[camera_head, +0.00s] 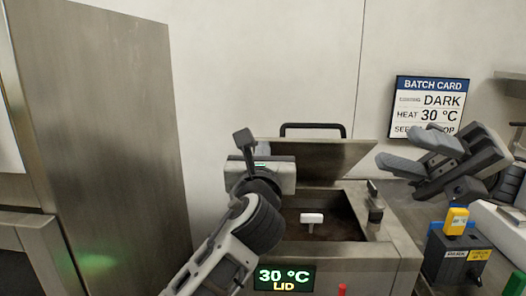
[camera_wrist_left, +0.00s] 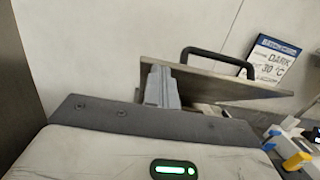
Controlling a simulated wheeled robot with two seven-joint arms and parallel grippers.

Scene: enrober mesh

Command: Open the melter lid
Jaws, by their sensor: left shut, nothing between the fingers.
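The melter (camera_head: 345,252) is a steel box with a dark well, its lid (camera_head: 318,154) tilted up at the back. A black bar handle (camera_head: 313,126) is on the lid's upper edge; the lid (camera_wrist_left: 215,82) and handle (camera_wrist_left: 218,57) also show in the left wrist view. My left gripper (camera_head: 243,138) is shut and empty at the lid's left side, fingers pointing up. In the left wrist view its fingers (camera_wrist_left: 161,86) overlap the lid's left part; I cannot tell if they touch it. My right gripper (camera_head: 415,150) is open and empty, right of the melter.
A white T-shaped piece (camera_head: 312,218) stands in the melter's well. The front display (camera_head: 284,277) reads 30 °C LID. A batch card (camera_head: 429,105) hangs on the wall. A yellow-topped block (camera_head: 456,221) is at the right. A tall steel cabinet (camera_head: 105,130) stands left.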

